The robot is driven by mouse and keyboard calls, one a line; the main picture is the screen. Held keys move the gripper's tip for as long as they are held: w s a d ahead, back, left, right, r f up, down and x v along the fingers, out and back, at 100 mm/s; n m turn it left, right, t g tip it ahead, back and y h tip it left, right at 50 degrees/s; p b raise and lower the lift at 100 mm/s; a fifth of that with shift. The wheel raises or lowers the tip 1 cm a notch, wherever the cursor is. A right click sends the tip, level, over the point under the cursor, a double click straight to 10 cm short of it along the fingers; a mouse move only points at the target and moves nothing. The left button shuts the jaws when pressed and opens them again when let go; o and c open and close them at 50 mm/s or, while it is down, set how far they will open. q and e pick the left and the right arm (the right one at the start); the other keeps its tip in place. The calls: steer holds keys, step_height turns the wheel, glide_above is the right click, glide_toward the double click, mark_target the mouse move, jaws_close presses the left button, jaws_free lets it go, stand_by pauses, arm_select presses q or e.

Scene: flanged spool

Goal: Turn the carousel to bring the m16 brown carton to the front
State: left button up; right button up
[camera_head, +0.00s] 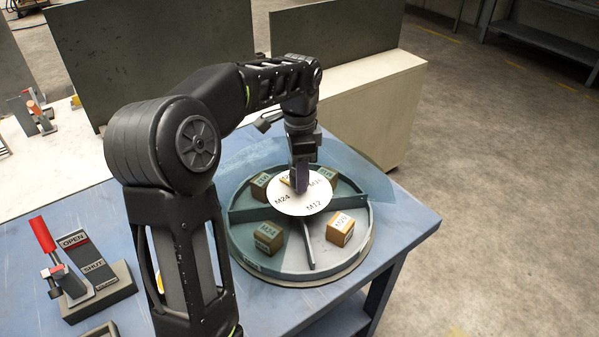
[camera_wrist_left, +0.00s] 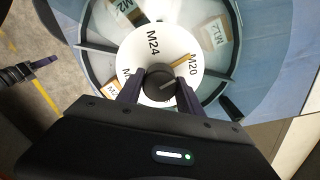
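The round carousel (camera_head: 366,222) stands on the blue table, split by dark dividers. A white hub disc (camera_head: 312,204) bears M24, M12 and other labels. The carton at back right (camera_head: 328,173) is mostly hidden by the disc; its label looks like M16. An M20 carton (camera_head: 340,229) is front right, an M24 carton (camera_head: 268,236) front left, and one at back left (camera_head: 261,186) reads M12 in the left wrist view (camera_wrist_left: 213,36). My left gripper (camera_head: 299,188) is shut on the black centre knob (camera_wrist_left: 160,86). My right gripper appears partly (camera_wrist_left: 42,65); its opening is unclear.
A lever fixture with OPEN and SHUT plates (camera_head: 88,265) stands on the table at left. Grey panels (camera_head: 335,45) and a pale cabinet (camera_head: 365,95) rise behind. A translucent blue sheet (camera_head: 360,165) shows behind the carousel. Open floor lies at right.

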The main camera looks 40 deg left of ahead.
arm_select(q)
jaws_close()
